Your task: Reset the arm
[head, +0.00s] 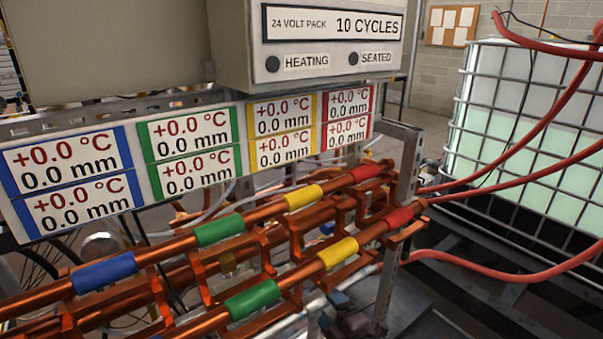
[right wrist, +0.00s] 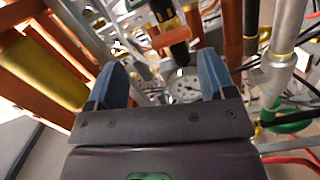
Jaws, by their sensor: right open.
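My right gripper (right wrist: 160,72) shows in the right wrist view with its two blue fingers apart. Nothing is held between the fingers; a round dial gauge (right wrist: 184,88) shows beyond the gap. In the head view the right gripper (head: 340,302) is low at centre, partly hidden, below and behind the copper pipes. Its dark body and arm lie to the lower right. My left gripper is in neither view.
Copper pipes with a blue band (head: 104,272), green band (head: 219,230), yellow band (head: 303,197) and red band (head: 398,218) cross the rack. Red hoses (head: 500,274) run right to a caged tank (head: 530,150). A display panel (head: 66,184) and control box (head: 330,40) stand above. Pipes crowd the gripper.

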